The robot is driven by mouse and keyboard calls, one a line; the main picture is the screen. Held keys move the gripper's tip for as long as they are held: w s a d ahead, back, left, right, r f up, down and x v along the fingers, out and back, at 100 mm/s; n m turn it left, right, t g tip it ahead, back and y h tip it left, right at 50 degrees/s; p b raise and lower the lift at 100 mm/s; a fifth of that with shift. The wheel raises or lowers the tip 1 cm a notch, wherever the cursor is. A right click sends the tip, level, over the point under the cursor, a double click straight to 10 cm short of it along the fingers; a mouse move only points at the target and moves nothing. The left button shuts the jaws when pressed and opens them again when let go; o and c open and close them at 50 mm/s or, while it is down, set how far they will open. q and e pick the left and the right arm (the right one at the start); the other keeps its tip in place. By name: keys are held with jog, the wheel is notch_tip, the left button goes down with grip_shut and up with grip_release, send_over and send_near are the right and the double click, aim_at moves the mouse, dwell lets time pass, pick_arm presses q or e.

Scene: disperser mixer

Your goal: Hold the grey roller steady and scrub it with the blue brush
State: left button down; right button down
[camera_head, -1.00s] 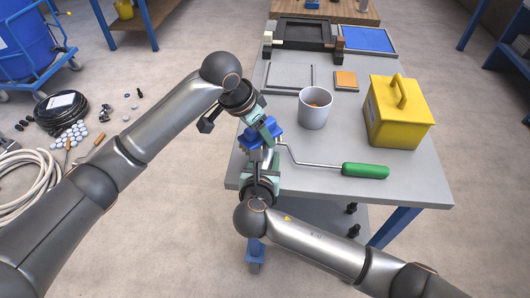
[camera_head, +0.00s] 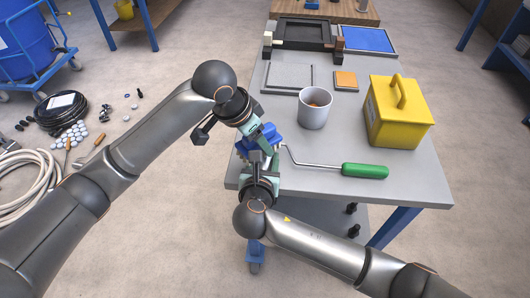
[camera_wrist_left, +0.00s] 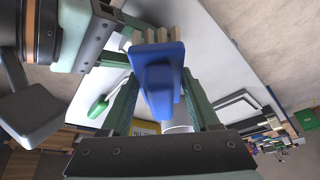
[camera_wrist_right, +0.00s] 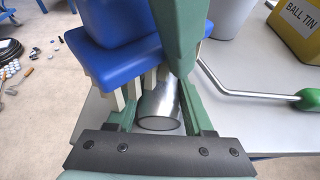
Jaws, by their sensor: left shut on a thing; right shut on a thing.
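My left gripper (camera_head: 266,138) is shut on the blue brush (camera_head: 246,146), which also shows between its green fingers in the left wrist view (camera_wrist_left: 160,85). The brush's pale bristles (camera_wrist_left: 150,37) stick out beyond the fingers. My right gripper (camera_head: 262,168) is shut on the grey roller (camera_wrist_right: 160,105), a shiny cylinder between its fingers in the right wrist view. The brush (camera_wrist_right: 110,45) lies against or very close to the roller, bristles beside it; exact contact is partly hidden. A bent metal rod runs from the roller area to a green handle (camera_head: 365,170).
The front right of the table is clear. Cables and scattered parts lie on the floor at left.

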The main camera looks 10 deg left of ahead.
pick_arm(q)
jog(key=shift+s+d+f, duration=0.1)
jog(key=shift+s+f, duration=0.15)
jog(key=shift+s, duration=0.6)
jog(key=shift+s+f, duration=0.25)
jog(key=shift+s, duration=0.55)
jog(key=shift+r, duration=0.1)
jog(key=shift+w, duration=1.65)
jog(key=shift+r, duration=0.1)
jog(key=shift+w+r, duration=0.15)
jog(key=shift+w, duration=0.6)
jog(key=shift+w+r, duration=0.1)
jog(key=shift+w, duration=0.75)
